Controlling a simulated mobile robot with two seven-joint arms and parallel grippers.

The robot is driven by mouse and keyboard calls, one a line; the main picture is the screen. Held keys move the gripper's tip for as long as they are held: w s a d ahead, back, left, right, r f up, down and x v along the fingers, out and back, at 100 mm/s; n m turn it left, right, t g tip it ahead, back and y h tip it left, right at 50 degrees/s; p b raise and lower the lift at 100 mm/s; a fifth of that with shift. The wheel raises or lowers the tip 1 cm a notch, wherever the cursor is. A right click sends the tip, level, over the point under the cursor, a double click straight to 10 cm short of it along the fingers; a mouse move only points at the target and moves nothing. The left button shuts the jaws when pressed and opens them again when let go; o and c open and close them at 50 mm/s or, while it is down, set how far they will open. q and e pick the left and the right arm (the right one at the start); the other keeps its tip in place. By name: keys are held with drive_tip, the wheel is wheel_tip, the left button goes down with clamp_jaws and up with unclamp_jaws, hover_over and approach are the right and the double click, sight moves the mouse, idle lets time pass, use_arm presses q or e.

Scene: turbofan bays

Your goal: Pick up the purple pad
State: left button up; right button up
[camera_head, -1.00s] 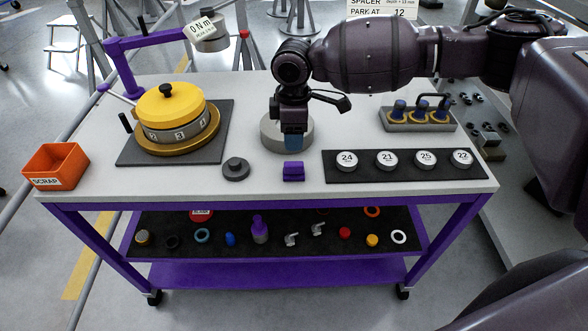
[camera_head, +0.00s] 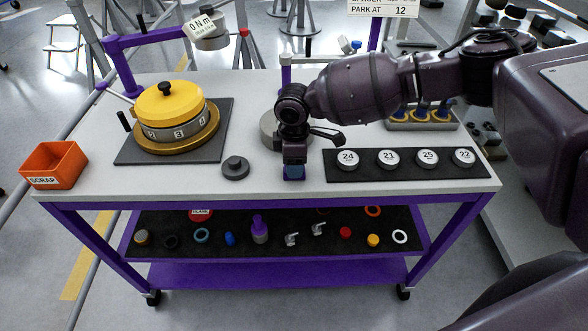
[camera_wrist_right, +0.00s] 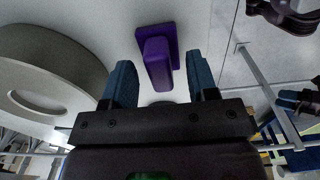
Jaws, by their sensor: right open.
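The purple pad (camera_wrist_right: 157,58) shows in the right wrist view, a small block with a narrower raised part on a wider base. It stands on the cart's white top. My right gripper (camera_wrist_right: 161,70) is open, with one blue finger on each side of the raised part in that view. Gaps show between the fingers and the pad, and I cannot tell how far down the fingers reach. In the head view my right gripper (camera_head: 293,171) is over the cart's front edge area and hides the pad.
A round grey disc (camera_head: 268,130) stands close behind my right gripper. A small dark knob piece (camera_head: 236,167) lies to its left. A black strip (camera_head: 368,172) with numbered white discs lies to its right. The yellow-capped unit (camera_head: 170,104) and orange scrap bin (camera_head: 55,164) are further left.

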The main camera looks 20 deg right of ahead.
drive_tip(key=shift+f, duration=0.2)
drive_tip(key=shift+c, duration=0.4)
clamp_jaws()
drive_tip(key=shift+r, duration=0.1)
wheel_tip(320, 180, up, 20)
drive_tip(key=p, duration=0.1)
